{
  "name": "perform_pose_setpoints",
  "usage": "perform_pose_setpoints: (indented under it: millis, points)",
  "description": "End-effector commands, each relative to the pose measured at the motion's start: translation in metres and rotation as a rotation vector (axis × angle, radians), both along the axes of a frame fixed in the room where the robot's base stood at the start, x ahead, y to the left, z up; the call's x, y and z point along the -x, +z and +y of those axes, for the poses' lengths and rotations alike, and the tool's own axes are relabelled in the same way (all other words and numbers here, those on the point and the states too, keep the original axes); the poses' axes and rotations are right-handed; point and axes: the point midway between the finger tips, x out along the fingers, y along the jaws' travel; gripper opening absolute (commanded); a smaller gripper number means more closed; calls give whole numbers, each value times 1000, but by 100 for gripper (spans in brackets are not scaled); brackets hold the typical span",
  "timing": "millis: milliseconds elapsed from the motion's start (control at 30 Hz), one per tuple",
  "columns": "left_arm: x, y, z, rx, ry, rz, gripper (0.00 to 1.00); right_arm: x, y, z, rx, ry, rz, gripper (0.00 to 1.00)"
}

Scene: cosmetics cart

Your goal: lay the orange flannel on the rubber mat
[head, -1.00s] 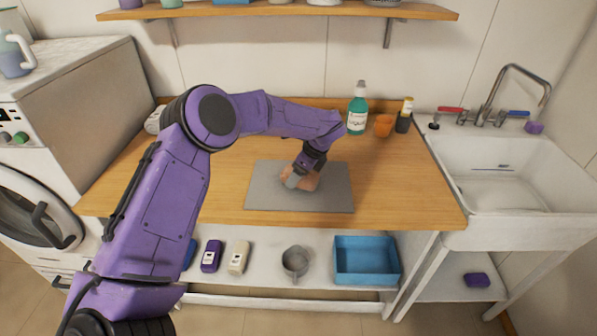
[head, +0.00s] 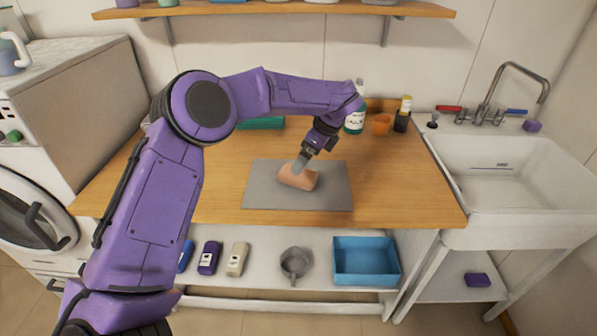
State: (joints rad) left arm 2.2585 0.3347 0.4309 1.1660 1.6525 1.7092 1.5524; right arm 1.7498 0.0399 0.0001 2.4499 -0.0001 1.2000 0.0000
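The orange flannel (head: 298,179), a folded or rolled peach-orange bundle, lies on the grey rubber mat (head: 330,195), near its middle. My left gripper (head: 300,163) reaches down from the back right, with its fingertips at the flannel's upper edge. Whether the fingers touch the flannel or are just above it is unclear. The finger gap is too small to make out. My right gripper is not in view.
A sink (head: 500,165) is at right. A blue bin (head: 365,272) and several items sit on the lower shelf.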

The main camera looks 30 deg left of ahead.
Motion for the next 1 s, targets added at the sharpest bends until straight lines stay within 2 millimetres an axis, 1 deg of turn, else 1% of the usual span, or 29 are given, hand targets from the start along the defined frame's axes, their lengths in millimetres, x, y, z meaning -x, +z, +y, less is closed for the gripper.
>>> perform_pose_setpoints:
  millis: [33,100,200,267,400,767,867,933,967,1000]
  points:
    - [-1,9,-5,-1,-1,-5,96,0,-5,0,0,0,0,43]
    - [-2,22,-11,-1,0,-3,96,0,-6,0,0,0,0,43]
    - [-3,35,-16,-1,-1,-2,96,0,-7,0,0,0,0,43]
    - [-3,39,-18,-1,1,0,96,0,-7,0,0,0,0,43]
    - [-3,42,-19,-1,0,0,96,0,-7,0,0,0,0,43]
    - [-3,42,-19,0,0,1,96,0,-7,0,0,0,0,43]
    - [-3,51,-19,0,0,0,96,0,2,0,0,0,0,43]
    - [-3,69,-19,0,0,0,96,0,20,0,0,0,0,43]
    - [-3,74,-19,0,0,0,96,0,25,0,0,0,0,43]
    - [-3,85,-19,0,0,0,96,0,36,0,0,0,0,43]
